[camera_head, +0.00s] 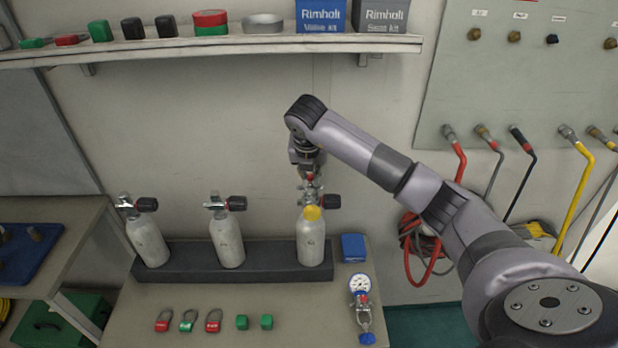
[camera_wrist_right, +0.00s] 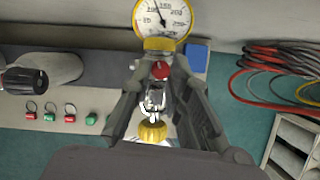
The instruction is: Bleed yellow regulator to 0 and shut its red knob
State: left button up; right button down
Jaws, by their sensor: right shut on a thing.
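The yellow regulator is on the rightmost white cylinder (camera_head: 311,240), and its yellow part (camera_head: 313,213) shows at the cylinder's top. In the right wrist view its yellow-rimmed gauge (camera_wrist_right: 162,18) has a needle pointing up and slightly left, off the low end of the dial. The red knob (camera_wrist_right: 160,70) sits below the gauge, and a yellow knob (camera_wrist_right: 152,132) sits nearer the wrist. My right gripper (camera_head: 310,177) reaches down over the regulator. Its fingertips (camera_wrist_right: 161,68) flank the red knob and are shut on it. My left gripper is not in view.
Two other cylinders (camera_head: 226,242) (camera_head: 147,242) stand in the dark rack (camera_head: 180,273). A blue-knobbed regulator (camera_head: 360,297), a blue box (camera_head: 354,247), and several red and green tags and caps lie on the bench. Hoses (camera_head: 418,243) hang at right.

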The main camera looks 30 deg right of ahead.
jog(key=n+b, duration=0.1)
jog(key=n+y+b, duration=0.1)
jog(key=n, duration=0.1)
jog(key=n+t+b, duration=0.1)
jog(key=shift+d+f+n+y, duration=0.1)
jog(key=shift+d+n+y, duration=0.2)
jog(key=shift+n, duration=0.1)
jog(key=n+b, duration=0.1)
jog(key=n+y+b, duration=0.1)
jog(key=n, duration=0.1)
jog(key=shift+s+d+n, duration=0.1)
jog(key=shift+d+n, duration=0.05)
jog(key=shift+n, duration=0.15)
jog(key=n+y, duration=0.1)
jog(key=n, duration=0.2)
jog(key=shift+d+n+y, duration=0.15)
jog(key=shift+n+y, duration=0.15)
jog(key=shift+y, duration=0.1)
jog(key=n+y, duration=0.1)
jog(key=n, duration=0.1)
jog(key=n+g, duration=0.1)
jog(key=n, duration=0.2)
jog(key=shift+w+d+r+y, duration=0.15)
jog(key=shift+w+r+y, duration=0.05)
jog(key=shift+y, duration=0.2)
jog(key=shift+n, duration=0.3)
jog(key=c, duration=1.5)
grip_release()
jog(key=shift+f, duration=0.1)
